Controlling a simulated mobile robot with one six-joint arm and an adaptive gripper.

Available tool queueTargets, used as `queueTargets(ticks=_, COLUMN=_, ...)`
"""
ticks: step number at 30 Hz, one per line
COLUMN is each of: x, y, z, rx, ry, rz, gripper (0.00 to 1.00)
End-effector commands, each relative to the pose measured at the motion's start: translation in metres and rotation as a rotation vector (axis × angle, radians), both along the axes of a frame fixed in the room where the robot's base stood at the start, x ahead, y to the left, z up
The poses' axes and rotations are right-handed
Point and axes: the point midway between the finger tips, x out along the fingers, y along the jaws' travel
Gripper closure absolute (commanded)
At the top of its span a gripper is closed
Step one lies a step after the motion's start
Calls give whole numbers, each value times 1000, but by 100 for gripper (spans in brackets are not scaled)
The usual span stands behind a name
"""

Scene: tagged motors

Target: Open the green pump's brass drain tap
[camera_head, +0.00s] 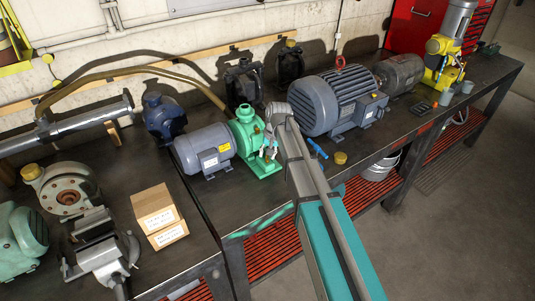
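The green pump (245,126) stands on the dark workbench, coupled to a blue-grey motor (204,150) on its left. My arm reaches in from the bottom of the view, and its end is at the pump's right front side. My gripper (268,153) is small in the view and close against the pump body. I cannot tell whether its fingers touch anything or how far apart they are. The brass drain tap cannot be made out clearly; the gripper and arm cover that part of the pump.
A large grey motor (318,103) stands close to the right of my arm. A blue-handled tool (317,148) and a yellow-brown cap (340,158) lie in front of it. Two cardboard boxes (157,209) and a vise (103,251) stand at the left. A hose (140,70) runs behind.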

Motion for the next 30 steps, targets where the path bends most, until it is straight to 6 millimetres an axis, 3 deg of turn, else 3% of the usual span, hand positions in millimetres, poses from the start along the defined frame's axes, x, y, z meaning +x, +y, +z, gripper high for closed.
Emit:
queueTargets(ticks=17, x=0, y=-1, z=0, rx=0, ry=0, rz=-38, gripper=49)
queueTargets(ticks=30, x=-1, y=-4, z=0, rx=1, ry=-1, rz=-279, gripper=49)
